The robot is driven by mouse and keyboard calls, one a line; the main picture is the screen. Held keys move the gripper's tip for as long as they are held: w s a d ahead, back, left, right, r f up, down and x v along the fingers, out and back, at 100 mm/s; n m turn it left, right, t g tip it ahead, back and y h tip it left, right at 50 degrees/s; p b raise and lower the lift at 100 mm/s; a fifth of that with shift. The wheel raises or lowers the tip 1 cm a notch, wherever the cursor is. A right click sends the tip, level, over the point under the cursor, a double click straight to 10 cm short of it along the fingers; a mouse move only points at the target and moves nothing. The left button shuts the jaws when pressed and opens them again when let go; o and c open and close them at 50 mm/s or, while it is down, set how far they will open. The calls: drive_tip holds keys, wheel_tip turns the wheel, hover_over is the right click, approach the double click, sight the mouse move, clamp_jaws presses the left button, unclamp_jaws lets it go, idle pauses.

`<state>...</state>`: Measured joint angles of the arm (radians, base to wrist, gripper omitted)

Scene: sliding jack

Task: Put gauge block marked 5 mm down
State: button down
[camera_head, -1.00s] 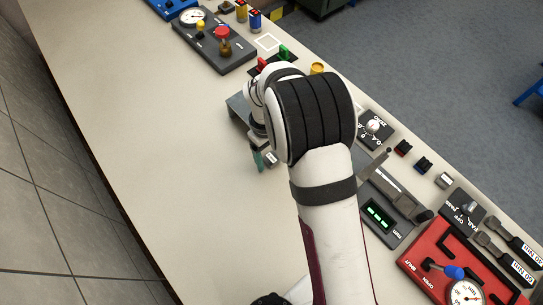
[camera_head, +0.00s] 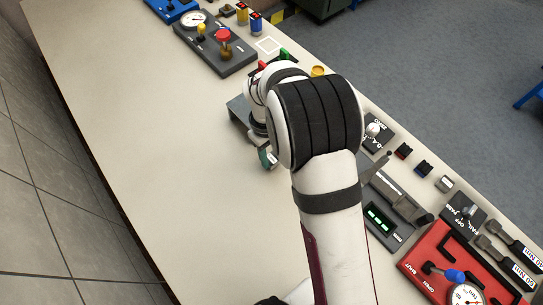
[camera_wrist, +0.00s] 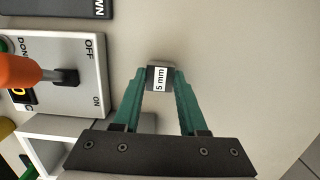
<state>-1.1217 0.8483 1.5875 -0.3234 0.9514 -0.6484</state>
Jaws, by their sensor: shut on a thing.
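The gauge block marked 5 mm (camera_wrist: 160,79) is a small grey metal block with a white label, held between the tips of my gripper's green fingers (camera_wrist: 159,84) in the wrist view. My gripper is shut on it. In the head view the block (camera_head: 272,160) shows small beside the green fingers (camera_head: 267,157), left of my arm, over the pale bench top. The bench top (camera_wrist: 240,70) lies behind and around the block in the wrist view. I cannot tell whether the block touches the bench. My arm hides much of the bench middle.
A switch box with an orange-handled lever (camera_wrist: 50,75) stands left of the gripper in the wrist view. In the head view a digital gauge (camera_head: 383,215), a red fixture (camera_head: 440,270) and small blocks stand right of my arm. The bench's left side is clear.

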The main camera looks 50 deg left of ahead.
drive_tip(key=r, duration=0.3)
drive_tip(key=shift+w+d+r, duration=0.1)
drive_tip(key=shift+w+d, duration=0.1)
drive_tip(key=w+d+r, duration=0.6)
drive_tip(key=d, duration=0.3)
drive_tip(key=w+d+n+t+y, duration=0.1)
drive_tip(key=w+d+n+y, duration=0.15)
drive_tip(key=w+n, duration=2.3)
drive_tip(key=shift+n, duration=0.75)
drive_tip(key=s+a+f, duration=0.1)
drive_tip(key=a+f, duration=0.1)
drive_tip(key=a, duration=0.1)
drive_tip(key=s+a+f, duration=0.1)
drive_tip(key=a+f, duration=0.1)
drive_tip(key=a, duration=0.1)
drive_tip(key=s+a+f, duration=0.1)
drive_tip(key=a+f, duration=0.1)
drive_tip(key=a, duration=0.2)
drive_tip(key=shift+f, duration=2.15)
